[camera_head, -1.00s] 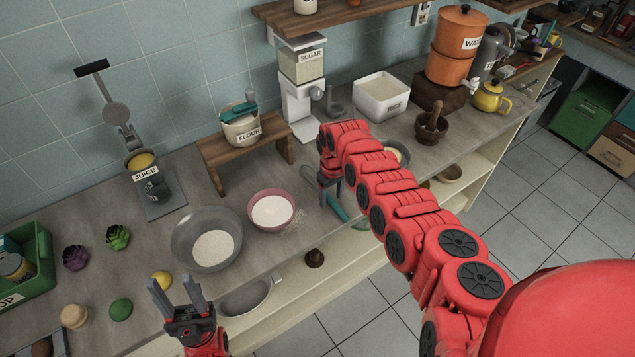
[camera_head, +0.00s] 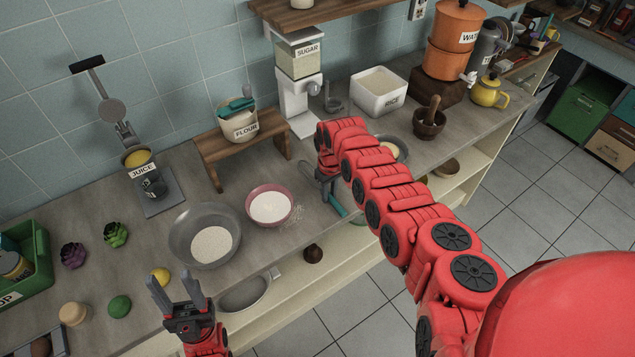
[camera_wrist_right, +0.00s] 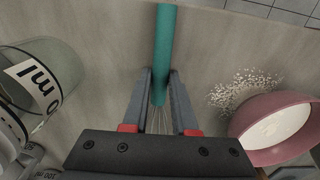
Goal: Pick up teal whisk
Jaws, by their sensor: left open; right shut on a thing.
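The teal whisk (camera_wrist_right: 165,45) lies low at the counter in the right wrist view, its teal handle running away between my right fingers and its thin wires under the jaw. In the head view a bit of the teal handle (camera_head: 337,208) shows below my right gripper. My right gripper (camera_wrist_right: 160,98) is shut on the whisk handle near the wires; in the head view my right gripper (camera_head: 327,185) is partly hidden by its arm. My left gripper (camera_head: 172,291) is open and empty, near the counter's front edge.
A pink bowl of white powder (camera_head: 270,207) stands left of my right gripper, with spilled grains beside it. A grey bowl (camera_head: 186,246) stands further left. A clear measuring jug (camera_wrist_right: 54,68) is close on the other side. A wooden stand (camera_head: 207,152) holds the flour container.

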